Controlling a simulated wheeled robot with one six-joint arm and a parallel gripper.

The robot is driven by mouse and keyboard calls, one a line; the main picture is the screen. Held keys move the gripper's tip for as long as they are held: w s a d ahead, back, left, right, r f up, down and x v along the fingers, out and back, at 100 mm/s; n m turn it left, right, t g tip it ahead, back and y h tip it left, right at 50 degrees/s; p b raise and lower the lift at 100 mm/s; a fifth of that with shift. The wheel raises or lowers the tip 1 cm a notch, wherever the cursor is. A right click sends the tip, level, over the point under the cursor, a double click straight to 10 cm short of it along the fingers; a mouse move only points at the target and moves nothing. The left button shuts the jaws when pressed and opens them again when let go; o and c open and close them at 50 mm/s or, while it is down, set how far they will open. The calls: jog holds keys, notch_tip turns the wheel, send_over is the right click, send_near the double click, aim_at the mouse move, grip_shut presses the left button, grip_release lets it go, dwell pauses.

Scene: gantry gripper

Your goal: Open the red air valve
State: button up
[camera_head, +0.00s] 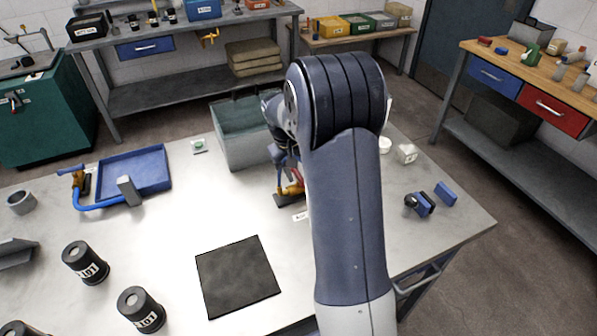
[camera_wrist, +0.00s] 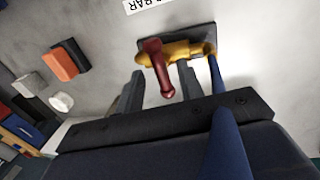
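The air valve has a brass-yellow body (camera_wrist: 180,52) on a dark base plate, with a red lever handle (camera_wrist: 159,72) pointing toward my wrist camera. In the head view the valve (camera_head: 292,188) shows just left of my arm, partly hidden by it. My gripper (camera_wrist: 160,82) is open in the wrist view, with its two grey fingers apart, one on each side of the red lever. I see a gap on both sides of the lever; whether a finger touches the valve body is unclear. A blue hose (camera_wrist: 217,85) runs from the valve past the right finger.
A grey-green bin (camera_head: 243,150) stands behind the valve. A dark mat (camera_head: 237,277) lies in front. A blue tray (camera_head: 138,174) and black canisters (camera_head: 86,262) are at left. Blue blocks (camera_head: 445,194) lie right of my arm.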

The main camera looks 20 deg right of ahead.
jog(key=shift+d+f, duration=0.15)
jog(key=shift+f, duration=0.7)
jog(key=shift+c, duration=0.3)
grip_shut()
